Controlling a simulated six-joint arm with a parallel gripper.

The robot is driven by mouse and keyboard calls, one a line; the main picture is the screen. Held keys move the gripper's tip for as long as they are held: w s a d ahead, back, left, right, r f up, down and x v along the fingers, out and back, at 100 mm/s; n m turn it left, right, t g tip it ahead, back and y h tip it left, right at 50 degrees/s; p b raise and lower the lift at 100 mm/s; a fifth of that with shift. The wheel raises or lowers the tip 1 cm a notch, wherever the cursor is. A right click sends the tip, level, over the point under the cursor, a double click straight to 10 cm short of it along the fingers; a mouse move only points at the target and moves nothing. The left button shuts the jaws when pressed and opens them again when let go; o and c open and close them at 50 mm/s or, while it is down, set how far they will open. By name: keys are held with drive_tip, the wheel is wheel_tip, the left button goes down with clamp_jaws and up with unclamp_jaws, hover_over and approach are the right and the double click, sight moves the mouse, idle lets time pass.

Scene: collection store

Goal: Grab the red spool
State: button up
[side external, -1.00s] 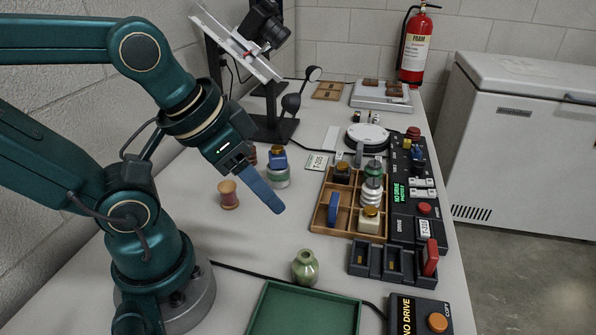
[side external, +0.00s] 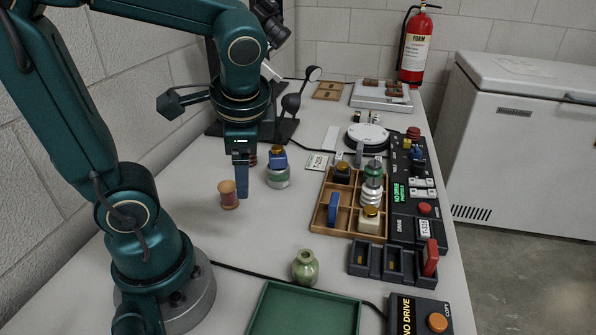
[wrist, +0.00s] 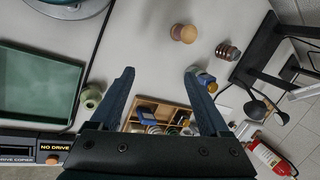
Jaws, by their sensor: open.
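The red spool (side external: 228,195), with wooden-looking flanges, stands upright on the bench left of the wooden compartment box. In the wrist view the spool (wrist: 184,33) looks tan and lies beyond my fingertips, not between them. My gripper (side external: 242,196) points straight down, and its blue fingers appear just right of the spool in the side view. In the wrist view my gripper (wrist: 159,71) is open and empty, its two fingers wide apart. The height of the fingertips above the bench is hard to judge.
A grey-green jar with a blue-and-amber top (side external: 278,172) stands close right of the fingers. A dark ribbed object (wrist: 228,52) is near the spool. The wooden box (side external: 321,217), green vase (side external: 305,267) and green tray (side external: 262,310) lie to the right and front.

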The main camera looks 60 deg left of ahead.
sight(233, 192)
drive_tip(key=w+a+f+m+g+y, duration=0.1)
drive_tip(key=a+f+m+g+y, duration=0.1)
drive_tip(key=f, duration=0.1)
drive_tip(key=a+f+m+g+y, duration=0.2)
drive_tip(key=a+f+m+y, duration=0.1)
drive_tip(key=f, duration=0.1)
drive_tip(key=w+a+f+m+g+y, duration=0.1)
drive_tip(key=a+f+m+g+y, duration=0.1)
drive_tip(key=a+f, duration=0.1)
drive_tip(key=shift+w+a+f+m+g, duration=0.1)
drive_tip(key=shift+w+f+m+g, duration=0.1)
drive_tip(key=shift+f, duration=0.2)
drive_tip(key=shift+w+a+f+m+g, duration=0.1)
drive_tip(key=shift+f+g, duration=0.1)
drive_tip(key=shift+f, duration=0.15)
drive_tip(key=shift+s+a+f+y, duration=0.2)
drive_tip(key=shift+s+f+y, duration=0.1)
drive_tip(key=shift+s+f, duration=0.05)
drive_tip(key=shift+x, duration=2.25)
clamp_jaws()
